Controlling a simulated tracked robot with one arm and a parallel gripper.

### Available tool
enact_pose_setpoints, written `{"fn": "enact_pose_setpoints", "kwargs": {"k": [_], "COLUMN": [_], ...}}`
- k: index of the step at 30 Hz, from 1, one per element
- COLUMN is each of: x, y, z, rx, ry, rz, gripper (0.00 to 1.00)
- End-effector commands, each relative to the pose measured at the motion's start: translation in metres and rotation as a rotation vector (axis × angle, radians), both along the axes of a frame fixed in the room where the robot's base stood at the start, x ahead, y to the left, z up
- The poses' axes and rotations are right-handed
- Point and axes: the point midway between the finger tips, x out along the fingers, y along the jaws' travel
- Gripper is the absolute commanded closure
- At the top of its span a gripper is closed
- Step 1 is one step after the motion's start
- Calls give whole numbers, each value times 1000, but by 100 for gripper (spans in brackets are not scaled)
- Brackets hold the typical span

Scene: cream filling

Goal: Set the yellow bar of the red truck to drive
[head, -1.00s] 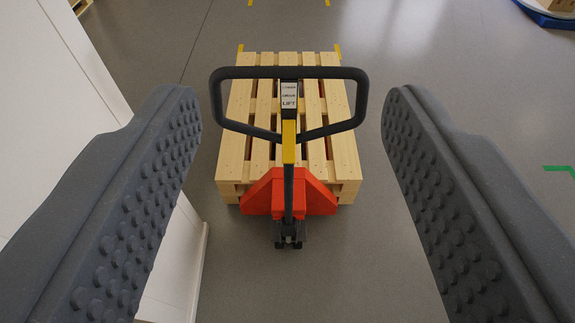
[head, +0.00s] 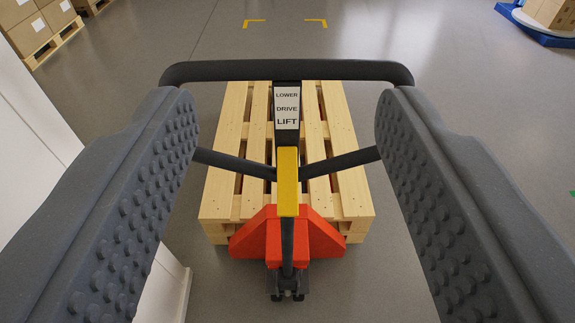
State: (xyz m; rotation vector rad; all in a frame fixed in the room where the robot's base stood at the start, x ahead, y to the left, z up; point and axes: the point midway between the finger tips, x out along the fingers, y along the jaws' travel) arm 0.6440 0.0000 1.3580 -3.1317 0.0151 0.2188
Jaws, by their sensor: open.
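The red pallet truck (head: 287,239) stands ahead of me, with its dark handle loop (head: 288,71) raised towards me. The yellow bar (head: 288,182) is on the handle's stem, below a white label (head: 287,108) reading LOWER, DRIVE, LIFT from top to bottom. The bar sits under the word LIFT. My gripper (head: 286,110) is open, one finger on each side of the handle. The fingers overlap the loop's outer sides in the picture. I cannot tell whether they touch it. The yellow bar lies between the fingers in the picture, apart from both.
A wooden pallet (head: 222,195) sits over the truck's forks. A white wall or panel (head: 40,150) stands close on the left. Boxes on a pallet (head: 40,30) are at the far left, and a blue base with boxes (head: 540,30) is at the far right. Open grey floor lies beyond.

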Motion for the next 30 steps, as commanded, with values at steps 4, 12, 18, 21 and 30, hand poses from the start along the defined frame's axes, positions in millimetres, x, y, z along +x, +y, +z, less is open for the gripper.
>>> {"fn": "enact_pose_setpoints", "kwargs": {"k": [4,12,18,21,30], "x": [39,69,67,65,82], "y": [-1,-2,-3,-2,-2], "z": [-85,-217,-277,-290,-294], "rx": [0,-2,-2,-2,-2], "ry": [-17,-83,-121,-133,-141], "rz": [-2,1,5,7,8], "gripper": [49,49,49,49,49]}}
